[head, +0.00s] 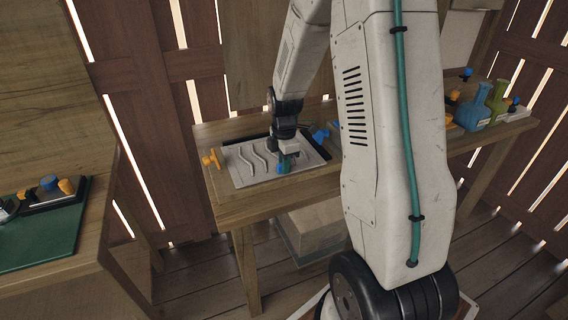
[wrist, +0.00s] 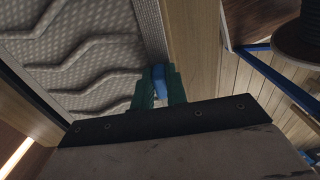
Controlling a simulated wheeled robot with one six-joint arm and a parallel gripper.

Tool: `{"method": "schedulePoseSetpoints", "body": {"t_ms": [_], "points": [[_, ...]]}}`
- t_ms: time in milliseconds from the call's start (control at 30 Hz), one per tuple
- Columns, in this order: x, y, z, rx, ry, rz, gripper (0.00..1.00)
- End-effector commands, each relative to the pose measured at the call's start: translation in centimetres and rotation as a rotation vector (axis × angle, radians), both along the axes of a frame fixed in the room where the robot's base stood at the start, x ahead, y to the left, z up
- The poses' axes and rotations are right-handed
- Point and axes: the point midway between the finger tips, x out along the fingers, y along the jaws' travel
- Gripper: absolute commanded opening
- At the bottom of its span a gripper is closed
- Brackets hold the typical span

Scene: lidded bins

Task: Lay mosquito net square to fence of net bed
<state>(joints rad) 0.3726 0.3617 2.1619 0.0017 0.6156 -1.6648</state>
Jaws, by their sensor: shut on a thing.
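The mosquito net (head: 243,174) is a pale grey sheet with wavy raised folds, lying on the wooden table. In the wrist view, the net (wrist: 75,75) shows a woven mesh and a straight banded edge. A dark border (head: 243,139), seemingly the bed's fence, shows along the net's back; whether the net is square to it I cannot tell. My gripper (head: 286,166) points down at the net's front edge. Its green fingers (wrist: 160,88) are shut on a small blue piece (wrist: 160,80) beside the banded edge. The fingers partly hide this piece, and whether it joins the net is unclear.
An orange piece (head: 211,160) sits at the table's left end and a blue piece (head: 320,134) behind the net. Bottles (head: 476,105) stand at the table's far right. A left bench holds a green mat (head: 40,240). My arm hides the table's middle.

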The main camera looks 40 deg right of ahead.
Motion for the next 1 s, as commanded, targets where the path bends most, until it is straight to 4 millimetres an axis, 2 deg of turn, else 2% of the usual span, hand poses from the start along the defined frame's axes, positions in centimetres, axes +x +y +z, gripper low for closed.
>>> {"method": "schedulePoseSetpoints", "body": {"t_ms": [367,400,467,767,867,1000], "points": [[0.0,0.0,-0.6,0.0,0.001,0.0,0.0],[0.0,0.0,-0.6,0.0,0.0,0.0,0.23],[0.0,0.0,-0.6,0.0,0.0,0.0,0.39],[0.0,0.0,-0.4,0.0,0.0,0.0,0.4],[0.1,0.0,0.5,-0.001,-0.003,0.0,0.4],[0.1,0.0,2.8,-0.001,-0.004,0.0,0.4]]}}
